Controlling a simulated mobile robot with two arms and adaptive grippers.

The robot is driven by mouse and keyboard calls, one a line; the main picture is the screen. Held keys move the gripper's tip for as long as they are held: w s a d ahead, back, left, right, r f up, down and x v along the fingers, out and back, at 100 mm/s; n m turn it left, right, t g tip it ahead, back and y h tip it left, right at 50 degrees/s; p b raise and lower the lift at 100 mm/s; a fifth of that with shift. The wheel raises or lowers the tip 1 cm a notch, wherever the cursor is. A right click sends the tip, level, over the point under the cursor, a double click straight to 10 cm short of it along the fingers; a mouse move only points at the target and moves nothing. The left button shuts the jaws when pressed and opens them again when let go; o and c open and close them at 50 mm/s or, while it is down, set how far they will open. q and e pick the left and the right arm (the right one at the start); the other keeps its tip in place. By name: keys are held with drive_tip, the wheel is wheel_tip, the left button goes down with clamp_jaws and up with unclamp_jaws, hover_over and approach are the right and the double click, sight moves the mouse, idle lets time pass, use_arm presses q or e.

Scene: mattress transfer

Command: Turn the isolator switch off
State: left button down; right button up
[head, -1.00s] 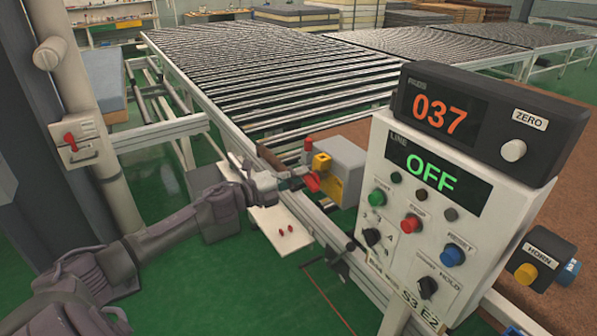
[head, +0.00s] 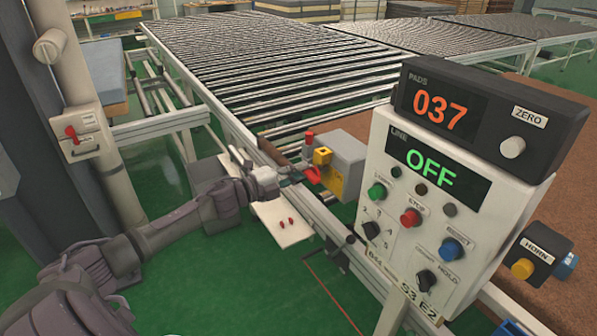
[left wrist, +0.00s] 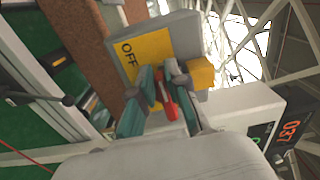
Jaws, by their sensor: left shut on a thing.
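The isolator switch is a grey box (head: 346,158) with a yellow plate and a red handle (head: 313,175), mounted at the near side of the roller conveyor. In the left wrist view the yellow plate (left wrist: 147,52) reads OFF at one end. My left gripper (head: 300,175) reaches it from the left. In the left wrist view its teal fingers (left wrist: 158,98) are shut on the red handle (left wrist: 168,103), one on each side. The fingers hide part of the handle and plate. My right gripper is not in view.
A white control panel (head: 388,182) stands just right of the switch; its line display reads OFF. A display box (head: 475,115) on top shows 037. A white box with a red lever (head: 83,132) is on the left post. A small white shelf (head: 270,213) lies below my gripper.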

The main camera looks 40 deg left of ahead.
use_arm(q)
drive_tip(key=c, duration=1.2)
unclamp_jaws()
drive_tip(key=shift+s+d+f, duration=0.1)
drive_tip(key=shift+d+f, duration=0.1)
drive_tip(key=shift+o, duration=0.2)
drive_tip(key=shift+r, duration=0.1)
drive_tip(key=shift+a, duration=0.1)
drive_tip(key=v, duration=1.1)
drive_tip(key=shift+s, duration=0.4)
drive_tip(key=shift+a, duration=0.1)
